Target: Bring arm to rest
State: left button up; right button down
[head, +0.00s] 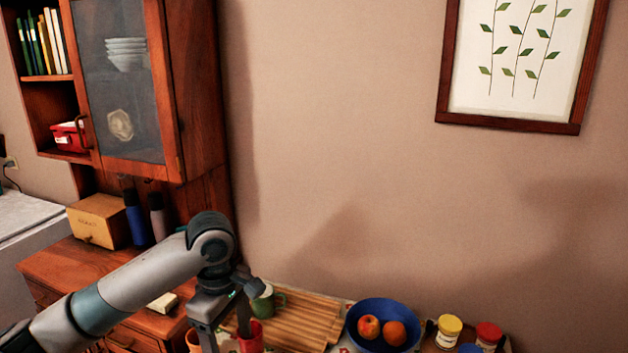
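My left arm comes in from the left over the wooden cabinet. Its gripper (226,330) points down in front of the counter's left part. Its two dark fingers are spread, with a gap between them. A red cup (251,342) shows right beside the right finger, and I cannot tell whether they touch. My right arm and gripper are not in view.
A green mug (264,304) is close to my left gripper, by a ridged wooden board (308,318). A blue bowl (405,312) with fruit and lidded jars (449,330) stand farther right. A glass-door cabinet (130,90) hangs at upper left.

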pick_arm(q)
jog(key=s+d+f+m+t+h, duration=0.1)
jog(key=s+d+f+m, duration=0.25)
jog(key=f, duration=0.25)
jog(key=s+d+f+m+h, duration=0.2)
jog(key=s+f+m, duration=0.15)
jog(key=f, duration=0.25)
jog(key=s+d+f+m+t+h, duration=0.1)
jog(key=s+d+f+m, duration=0.25)
jog(key=f, duration=0.25)
jog(key=s+a+f+m+t+y, duration=0.15)
jog(key=s+a+f, duration=0.25)
jog(key=s+a, duration=0.5)
jog(key=s+a+f+m+y, duration=0.2)
jog(key=s+a+f+m, duration=0.3)
jog(key=s, duration=0.6)
notch_tip(320, 180, down, 28)
jog(key=s+a+r+n+g, duration=0.1)
jog(key=s+a+f+b, duration=0.1)
jog(key=s+f, duration=0.8)
jog(key=f, duration=0.1)
jog(key=s+a+f+g, duration=0.1)
jog(key=s+a+f, duration=0.1)
jog(key=s+f, duration=0.7)
jog(key=shift+s+a+f+y+b, duration=0.2)
jog(key=shift+a+f+y+b, duration=0.1)
jog(key=shift+f+y+b, duration=0.1)
jog(key=shift+g, duration=0.25)
